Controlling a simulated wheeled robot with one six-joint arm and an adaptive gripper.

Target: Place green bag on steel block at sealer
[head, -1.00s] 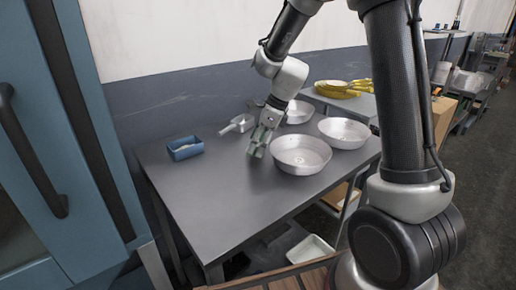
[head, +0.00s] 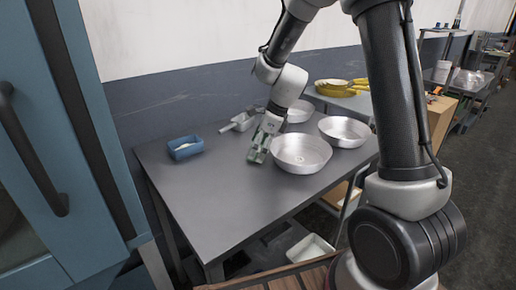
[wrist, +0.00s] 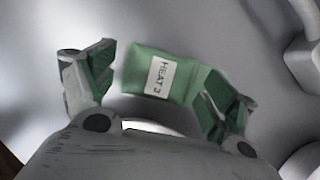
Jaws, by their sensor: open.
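The green bag (wrist: 182,72) lies on the grey table in the wrist view, with a white label reading "HEAT 3". My gripper (wrist: 160,78) is open, with one finger to the left of the bag and the other over or beside its lower right corner. I cannot tell whether that finger touches it. In the head view my gripper (head: 259,152) points down close to the tabletop, just left of the nearest round pan (head: 301,160). The bag is largely hidden there by the fingers. I cannot make out a steel block or a sealer in either view.
The table (head: 205,205) is clear at the front left. A blue bin (head: 185,148) stands at the back left, and a metal scoop (head: 240,122) lies behind my gripper. Two more pans (head: 345,131) (head: 299,111) stand to the right and behind. Yellow pans (head: 335,88) sit beyond.

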